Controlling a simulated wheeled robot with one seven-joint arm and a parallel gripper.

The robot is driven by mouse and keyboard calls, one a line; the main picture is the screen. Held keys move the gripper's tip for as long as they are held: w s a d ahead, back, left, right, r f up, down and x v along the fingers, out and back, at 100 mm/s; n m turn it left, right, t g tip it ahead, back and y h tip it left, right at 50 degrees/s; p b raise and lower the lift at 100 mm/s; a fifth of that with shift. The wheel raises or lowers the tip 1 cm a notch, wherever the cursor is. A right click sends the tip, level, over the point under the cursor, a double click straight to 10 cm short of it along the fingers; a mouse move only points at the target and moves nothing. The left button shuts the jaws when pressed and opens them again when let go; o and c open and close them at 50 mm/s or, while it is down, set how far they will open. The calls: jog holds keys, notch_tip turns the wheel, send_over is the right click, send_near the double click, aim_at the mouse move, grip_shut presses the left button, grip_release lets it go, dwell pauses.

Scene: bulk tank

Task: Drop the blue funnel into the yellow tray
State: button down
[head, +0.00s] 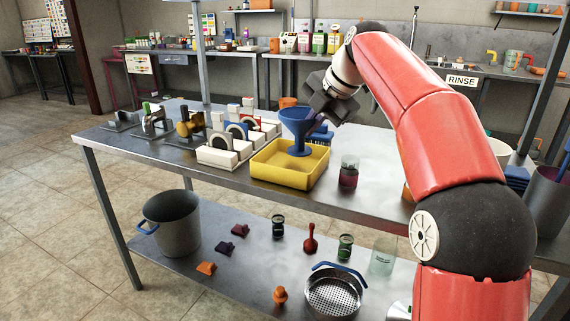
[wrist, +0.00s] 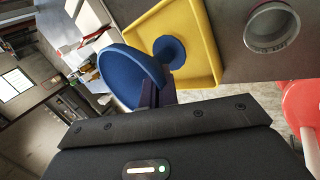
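The tray interior that shows is otherwise empty.
A glass jar with dark red contents (head: 348,174) stands just right of the tray. A white rack (head: 222,156) of upright pieces stands close on the left. An orange cup (head: 288,102) and a blue item (head: 322,136) are behind. The front table strip is clear.

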aim_at(304, 150)
jog(key=shift+f+b, duration=1.25)
jog(key=shift+f, duration=0.7)
jog(key=c, duration=1.6)
grip_release()
jog(key=p+v, duration=0.1)
jog(key=v, duration=0.6)
jog(key=shift+r, duration=0.35)
jog(key=shift+s+d, duration=0.15)
